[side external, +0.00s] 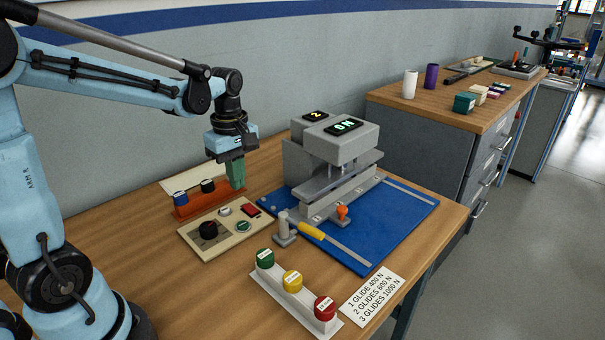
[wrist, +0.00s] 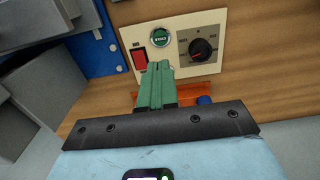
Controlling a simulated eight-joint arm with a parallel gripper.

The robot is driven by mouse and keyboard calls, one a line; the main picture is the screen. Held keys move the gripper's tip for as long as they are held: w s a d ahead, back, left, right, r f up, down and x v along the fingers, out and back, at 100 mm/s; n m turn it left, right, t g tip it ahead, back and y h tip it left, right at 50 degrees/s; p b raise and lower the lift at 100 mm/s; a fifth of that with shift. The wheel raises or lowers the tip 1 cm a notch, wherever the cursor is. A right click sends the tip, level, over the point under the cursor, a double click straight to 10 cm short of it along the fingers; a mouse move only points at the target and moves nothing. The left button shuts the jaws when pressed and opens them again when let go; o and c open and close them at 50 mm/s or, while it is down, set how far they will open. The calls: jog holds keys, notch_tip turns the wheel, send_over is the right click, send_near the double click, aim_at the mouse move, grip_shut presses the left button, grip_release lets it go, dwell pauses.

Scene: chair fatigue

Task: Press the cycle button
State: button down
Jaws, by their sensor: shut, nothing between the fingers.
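The control panel (side external: 190,236) is a cream plate on the wooden bench. It carries a round green button (side external: 243,226), a red rocker switch (side external: 250,210) and a black knob (side external: 208,230). The green button also shows in the wrist view (wrist: 160,37); its label is too small to read surely. My gripper (side external: 237,186) has green fingers, shut and empty, pointing down behind the panel beside the orange rack. In the wrist view my gripper (wrist: 159,65) has its tips just short of the green button in the picture, apart from it.
A grey press (side external: 305,165) stands on a blue mat (side external: 405,215) to the right. A white strip with green, yellow and red buttons (side external: 292,280) lies in front, beside a printed card (side external: 372,296).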

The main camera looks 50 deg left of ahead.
jog(key=shift+r, duration=1.55)
jog(key=s+d+m+t, duration=0.2)
jog(key=d+m, duration=0.3)
jog(key=m, duration=0.4)
jog(key=s+d+m+t, duration=0.3)
jog(key=d+m+t, duration=0.2)
jog(key=m, duration=0.4)
jog(key=shift+f, duration=0.4)
